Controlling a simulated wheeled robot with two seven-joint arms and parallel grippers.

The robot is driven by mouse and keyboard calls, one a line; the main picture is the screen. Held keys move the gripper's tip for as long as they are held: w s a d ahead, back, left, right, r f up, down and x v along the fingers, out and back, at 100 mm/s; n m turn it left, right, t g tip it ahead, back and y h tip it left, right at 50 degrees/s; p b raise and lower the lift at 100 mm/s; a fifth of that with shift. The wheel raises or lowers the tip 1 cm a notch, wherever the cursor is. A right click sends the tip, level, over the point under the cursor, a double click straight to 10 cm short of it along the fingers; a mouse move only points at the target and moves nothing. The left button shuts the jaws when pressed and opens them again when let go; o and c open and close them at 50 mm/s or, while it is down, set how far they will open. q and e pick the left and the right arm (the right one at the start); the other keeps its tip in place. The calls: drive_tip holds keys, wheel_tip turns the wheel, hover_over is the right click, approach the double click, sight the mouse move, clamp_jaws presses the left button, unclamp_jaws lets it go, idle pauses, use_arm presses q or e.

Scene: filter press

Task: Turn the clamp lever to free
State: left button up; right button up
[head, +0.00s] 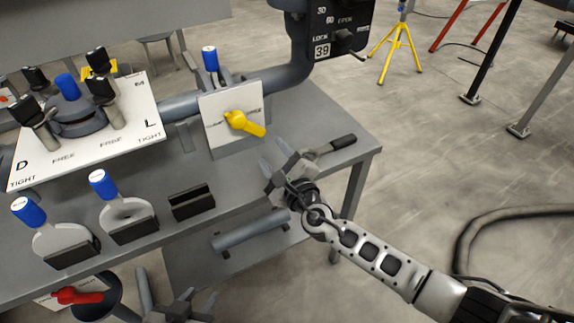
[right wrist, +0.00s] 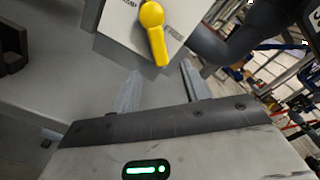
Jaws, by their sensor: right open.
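The yellow lever (head: 246,124) sits on a small upright white panel (head: 216,108) at the table's back edge. Its handle slants down to the right, toward small black lettering that I cannot read surely. It also shows in the right wrist view (right wrist: 153,32), above the fingers, handle pointing down. My right gripper (head: 274,153) is open and empty, its fingertips just below and right of the lever, apart from it.
A white plate (head: 135,128) marked FREE and TIGHT carries black-topped knobs at left. Blue-handled tools (head: 127,214) stand in black holders on the table. A dark-handled tool (head: 330,147) lies right of my right gripper. A grey pipe and dark control box (head: 338,30) are behind.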

drive_tip(key=v, duration=0.6)
drive_tip(key=shift+s, duration=0.25)
drive_tip(key=shift+d, duration=0.1)
drive_tip(key=s+d+f+n+g+h, duration=0.2)
drive_tip(key=s+d+f+n, duration=0.3)
drive_tip(key=s+n, duration=0.5)
drive_tip(key=s+d+f+n+g+h, duration=0.2)
drive_tip(key=s+d+f+n+g, duration=0.2)
drive_tip(key=s+n, duration=0.6)
wheel_tip(320, 180, down, 3)
drive_tip(key=d+n, duration=0.2)
drive_tip(key=n, duration=0.2)
drive_tip(key=shift+n+g, duration=0.3)
